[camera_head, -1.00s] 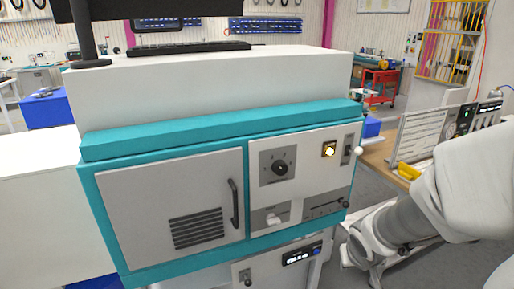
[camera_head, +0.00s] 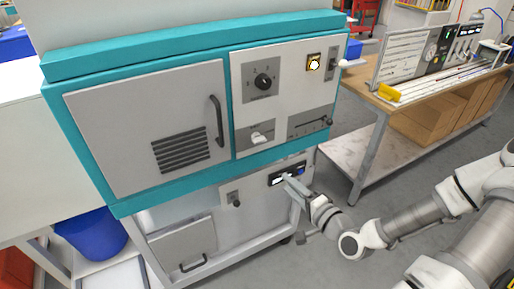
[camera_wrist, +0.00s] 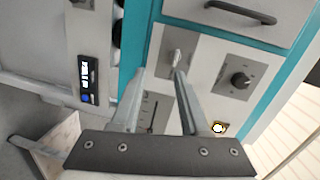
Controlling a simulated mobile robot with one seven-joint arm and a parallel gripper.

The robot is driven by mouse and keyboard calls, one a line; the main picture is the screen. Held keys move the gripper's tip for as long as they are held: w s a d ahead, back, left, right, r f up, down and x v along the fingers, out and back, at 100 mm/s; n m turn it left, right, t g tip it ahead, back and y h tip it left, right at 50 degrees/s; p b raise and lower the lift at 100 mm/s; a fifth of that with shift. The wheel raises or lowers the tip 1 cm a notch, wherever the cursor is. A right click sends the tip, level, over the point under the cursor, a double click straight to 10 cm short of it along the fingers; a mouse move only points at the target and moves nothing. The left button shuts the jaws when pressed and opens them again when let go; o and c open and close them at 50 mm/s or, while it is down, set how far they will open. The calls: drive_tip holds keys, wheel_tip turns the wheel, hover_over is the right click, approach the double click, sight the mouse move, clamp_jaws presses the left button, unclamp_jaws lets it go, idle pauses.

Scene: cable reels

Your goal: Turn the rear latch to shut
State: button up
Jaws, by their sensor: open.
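A teal and grey machine carries a white turn handle (camera_head: 262,138) on a grey plate; it also shows in the wrist view (camera_wrist: 177,57). In the head view it points roughly sideways. A smaller plate with a dark knob (camera_head: 235,201) is on the lower panel. No label shows which one is the rear latch. My gripper (camera_head: 287,179) is in front of the lower panel, overlapping its display in the head view. In the wrist view my gripper (camera_wrist: 158,73) is open and empty, with the white handle just beyond the right fingertip; contact cannot be told.
The panel also has a black dial (camera_head: 263,81), a lit yellow button (camera_head: 314,63), a slider (camera_head: 309,123) and a lever with a white knob (camera_head: 337,64). A door handle (camera_head: 217,121) sticks out at left. A workbench (camera_head: 352,146) stands at right.

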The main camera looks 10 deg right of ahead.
sight(261, 142)
drive_tip(key=w+a, duration=0.1)
drive_tip(key=w, duration=0.4)
drive_tip(key=w+a+r+m+t+b, duration=0.1)
drive_tip(key=w+a, duration=0.1)
drive_tip(key=w, duration=0.4)
drive_tip(key=w+a+m+t+b, duration=0.1)
drive_tip(key=w, duration=0.4)
drive_tip(key=shift+w+a+r+h, duration=0.3)
drive_tip(key=shift+w+r+h, duration=0.1)
clamp_jaws()
